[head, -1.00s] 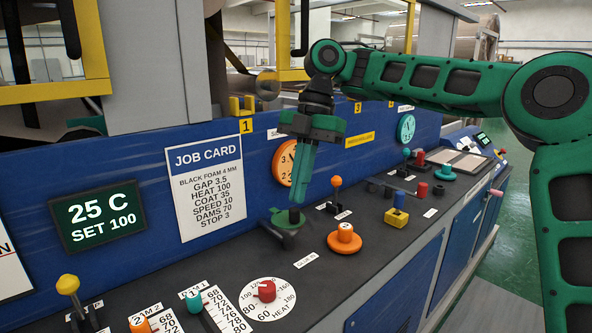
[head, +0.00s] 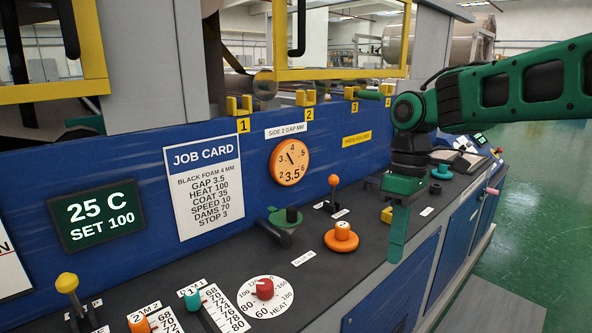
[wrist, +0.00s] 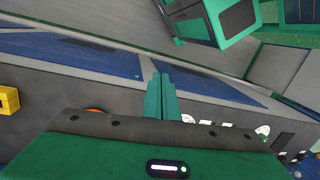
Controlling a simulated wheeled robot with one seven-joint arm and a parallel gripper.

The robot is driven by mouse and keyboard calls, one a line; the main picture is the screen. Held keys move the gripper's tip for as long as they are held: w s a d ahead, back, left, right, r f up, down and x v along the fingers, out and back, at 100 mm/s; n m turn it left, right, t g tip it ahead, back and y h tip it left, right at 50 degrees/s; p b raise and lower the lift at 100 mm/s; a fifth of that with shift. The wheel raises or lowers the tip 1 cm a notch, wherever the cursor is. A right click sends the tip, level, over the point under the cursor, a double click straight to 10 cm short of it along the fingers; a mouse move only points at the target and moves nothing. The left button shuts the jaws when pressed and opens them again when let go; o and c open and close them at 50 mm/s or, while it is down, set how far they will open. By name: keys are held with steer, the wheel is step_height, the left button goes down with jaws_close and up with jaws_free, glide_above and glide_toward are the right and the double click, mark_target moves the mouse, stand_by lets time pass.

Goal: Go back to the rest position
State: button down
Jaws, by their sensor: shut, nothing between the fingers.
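My gripper (head: 397,250) hangs pointing down at the front edge of the dark console top, right of the orange knob. Its green fingers are shut and hold nothing. In the wrist view the shut fingers (wrist: 162,98) point toward the blue cabinet front and the grey floor. My green arm reaches in from the right edge of the head view.
An orange knob (head: 341,238), a green-based crank (head: 287,222), an orange-tipped lever (head: 333,190) and a red heat dial (head: 265,289) stand on the console (head: 310,265). Green floor (head: 520,220) lies open at right.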

steer(key=s+d+f+m+t, duration=0.1)
steer(key=s+d+f+m, duration=0.3)
steer(key=s+d+m, duration=0.4)
steer(key=s+d+f+m+t, duration=0.1)
steer(key=s+d+f+m, duration=0.4)
steer(key=s+d+m, duration=0.3)
steer(key=s+d, duration=0.4)
steer(key=d, duration=0.1)
steer(key=shift+s+d+m+h, duration=0.2)
steer(key=shift+m+h, duration=0.1)
steer(key=shift+f, duration=0.1)
